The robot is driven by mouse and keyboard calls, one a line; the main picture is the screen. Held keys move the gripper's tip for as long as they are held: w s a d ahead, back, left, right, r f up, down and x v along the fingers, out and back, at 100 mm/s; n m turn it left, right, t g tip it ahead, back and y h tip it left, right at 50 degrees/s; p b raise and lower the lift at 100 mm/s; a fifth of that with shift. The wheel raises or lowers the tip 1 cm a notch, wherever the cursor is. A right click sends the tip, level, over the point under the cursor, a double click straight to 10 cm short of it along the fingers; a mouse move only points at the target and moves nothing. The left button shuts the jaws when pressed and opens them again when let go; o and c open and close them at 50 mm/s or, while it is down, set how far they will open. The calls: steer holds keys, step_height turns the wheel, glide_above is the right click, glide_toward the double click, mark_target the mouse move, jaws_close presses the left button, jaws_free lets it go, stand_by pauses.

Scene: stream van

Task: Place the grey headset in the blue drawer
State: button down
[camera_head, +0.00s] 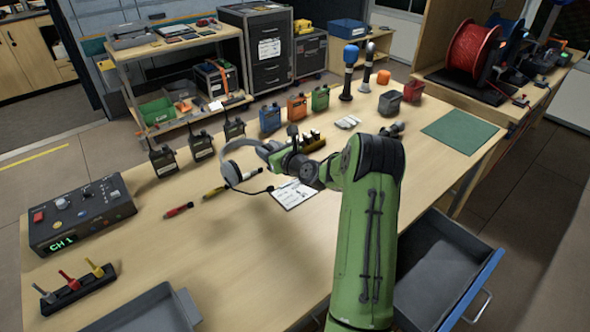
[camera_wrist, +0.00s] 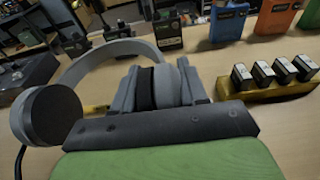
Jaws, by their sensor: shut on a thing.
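The grey headset (camera_head: 228,166) is over the wooden table in the head view, left of my arm's end. In the wrist view its grey headband (camera_wrist: 100,48) arches up, with one round dark ear cup at the left. My gripper (camera_head: 268,152) is shut on the headset at its right ear cup; in the wrist view the jaws (camera_wrist: 157,88) close around that cup. Whether the headset touches the table is hard to tell. The blue drawer (camera_head: 487,283) is pulled open at the lower right of the head view, and its visible grey inside is empty.
A yellow battery holder (camera_head: 312,143) is close right of my gripper, with a white card (camera_head: 293,194) below it. Several radios stand behind. A control box (camera_head: 82,215) is at the left, a green mat (camera_head: 460,131) at the right. The table's front middle is clear.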

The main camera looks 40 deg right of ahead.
step_height(320, 180, down, 8)
steer(key=b, duration=0.2)
steer(key=shift+f+b, duration=0.25)
steer(key=shift+b, duration=0.15)
steer(key=shift+r, duration=0.1)
steer(key=c, duration=1)
jaws_free()
steer(key=o, duration=0.4)
